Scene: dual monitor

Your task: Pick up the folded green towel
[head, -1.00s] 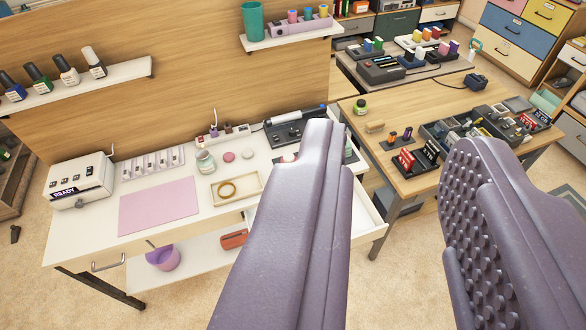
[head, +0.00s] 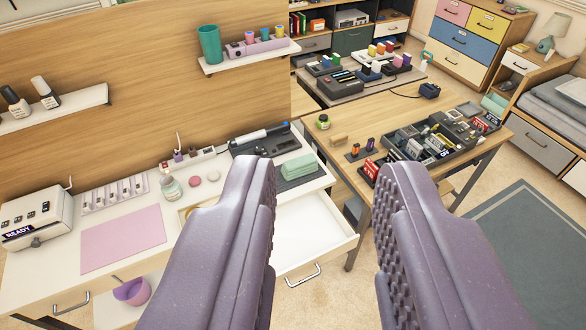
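The folded green towel (head: 298,167) lies on a dark mat (head: 303,181) at the right end of the white desk (head: 234,158). It is pale green and stacked in layers. My gripper (head: 322,180) is open and empty, its two purple fingers wide apart in the foreground. In the picture the towel shows between the fingertips, nearer the left one. The gripper appears well short of the towel, with no contact visible.
An open, empty white drawer (head: 312,228) juts out below the towel. A dark tray (head: 262,141) lies behind it. A wooden table (head: 350,120) with a cluttered organizer (head: 440,140) stands to the right. A shelf (head: 250,58) hangs above the desk.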

